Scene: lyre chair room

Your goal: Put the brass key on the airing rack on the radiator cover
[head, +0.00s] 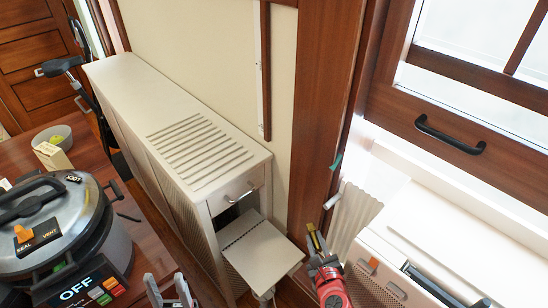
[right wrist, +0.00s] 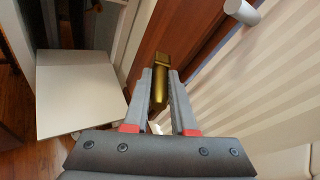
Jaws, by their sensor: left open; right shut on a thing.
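My right gripper (head: 316,243) is shut on the brass key (head: 313,230), a gold-coloured piece. In the right wrist view, the key (right wrist: 159,87) sits between the two grey fingers of the gripper (right wrist: 160,80) and sticks out past their tips. The long white radiator cover (head: 115,75) stands along the wall, left of my right gripper. Parallel slats, seemingly the airing rack (head: 198,150), show on its top near the close end; nothing lies on them. My left gripper (head: 172,287) is open and empty at the bottom edge of the head view.
A white flap (head: 262,250) sticks out at the cover's near end, and shows in the right wrist view (right wrist: 75,95). A pressure cooker (head: 60,225) and a bowl (head: 52,135) stand on the wooden table at left. A window (head: 470,100) and pale pleated cloth (head: 355,215) are at right.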

